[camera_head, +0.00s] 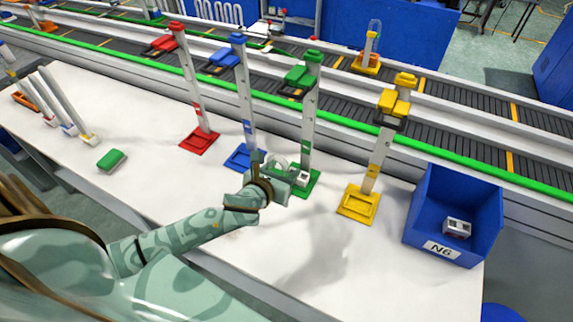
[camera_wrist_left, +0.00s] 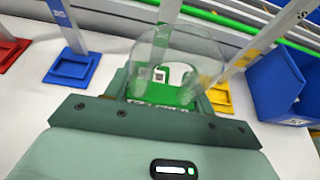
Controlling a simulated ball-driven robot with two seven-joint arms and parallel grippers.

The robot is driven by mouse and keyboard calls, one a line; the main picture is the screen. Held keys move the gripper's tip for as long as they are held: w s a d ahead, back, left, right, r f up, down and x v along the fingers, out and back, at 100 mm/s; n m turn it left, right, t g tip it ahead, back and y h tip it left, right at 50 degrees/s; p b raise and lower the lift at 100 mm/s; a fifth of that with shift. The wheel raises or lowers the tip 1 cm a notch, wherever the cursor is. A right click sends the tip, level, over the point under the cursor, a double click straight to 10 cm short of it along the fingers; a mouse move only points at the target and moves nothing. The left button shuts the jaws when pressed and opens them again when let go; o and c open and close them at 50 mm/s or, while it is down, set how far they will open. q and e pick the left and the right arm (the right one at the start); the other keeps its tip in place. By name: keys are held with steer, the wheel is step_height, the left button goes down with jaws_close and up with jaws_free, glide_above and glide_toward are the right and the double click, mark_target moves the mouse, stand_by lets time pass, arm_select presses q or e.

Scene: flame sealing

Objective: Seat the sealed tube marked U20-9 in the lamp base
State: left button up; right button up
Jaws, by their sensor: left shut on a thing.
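My left gripper (camera_head: 276,180) reaches in over the foot of the green stand. It is shut on a clear glass tube (camera_wrist_left: 185,45), whose rounded end shows in the wrist view; it is faint in the head view (camera_head: 279,162). No marking on the tube is readable. A small white block with a dark square mark (camera_head: 303,178) sits at the foot of the green stand (camera_head: 308,120), just beyond the gripper; it also shows through and beside the glass in the wrist view (camera_wrist_left: 158,75). I cannot tell which part is the lamp base, or whether the tube touches the block. My right gripper is not in view.
Red (camera_head: 190,85), blue (camera_head: 245,95) and yellow (camera_head: 380,150) stands rise from the white table (camera_head: 150,195). A blue bin marked N6 (camera_head: 425,228) holds a grey-white block (camera_head: 457,227). A green block (camera_head: 112,160) lies left. A conveyor (camera_head: 450,110) runs behind.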

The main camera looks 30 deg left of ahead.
arm_select(q)
steer(key=b, duration=0.7)
glide_toward(305, 144)
steer(key=w, duration=0.5)
steer(key=shift+w+a+f, duration=0.15)
steer(key=shift+w+f, duration=0.15)
steer(key=shift+f, duration=0.1)
steer(key=shift+w+r, duration=0.25)
steer(key=shift+w, duration=0.45)
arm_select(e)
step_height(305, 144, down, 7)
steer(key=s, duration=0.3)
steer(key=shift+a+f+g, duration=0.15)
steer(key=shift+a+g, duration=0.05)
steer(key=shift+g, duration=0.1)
arm_select(q)
steer(key=shift+f, duration=0.4)
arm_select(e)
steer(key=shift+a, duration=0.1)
arm_select(q)
steer(key=shift+p, duration=1)
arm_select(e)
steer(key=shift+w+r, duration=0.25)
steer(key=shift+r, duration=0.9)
arm_select(q)
steer(key=shift+f+b, duration=0.5)
steer(key=shift+f, duration=0.45)
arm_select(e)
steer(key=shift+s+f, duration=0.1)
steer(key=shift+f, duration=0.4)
